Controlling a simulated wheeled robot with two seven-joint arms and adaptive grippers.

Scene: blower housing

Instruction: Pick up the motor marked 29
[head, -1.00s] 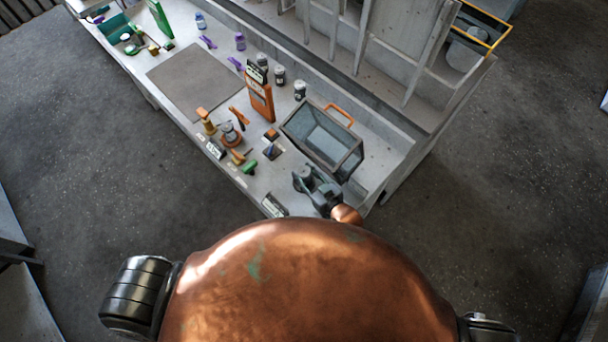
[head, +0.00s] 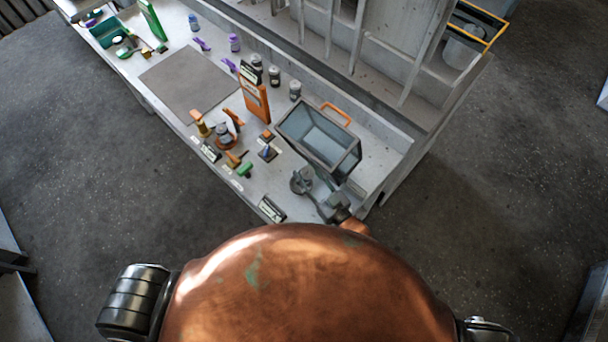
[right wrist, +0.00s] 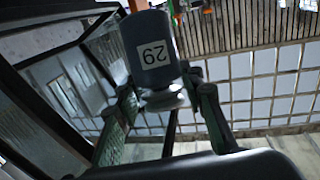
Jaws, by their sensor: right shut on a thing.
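The motor marked 29 (right wrist: 152,48) is a dark grey cylinder with a white label, seen in the right wrist view. The number appears upside down. My right gripper (right wrist: 168,98) is shut on its lower, narrower end, with a finger on each side. In the head view my right gripper (head: 326,196) is over the bench's near right end, in front of the glass-sided case; the motor is hard to make out there. My left gripper is not in view.
The glass-sided case (head: 308,149) with an orange handle stands close to my right gripper. A round grey part (head: 301,181) shows beside the gripper. An orange holder (head: 255,101), dark jars (head: 275,77) and small tools crowd the bench. A grey mat (head: 190,84) is bare.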

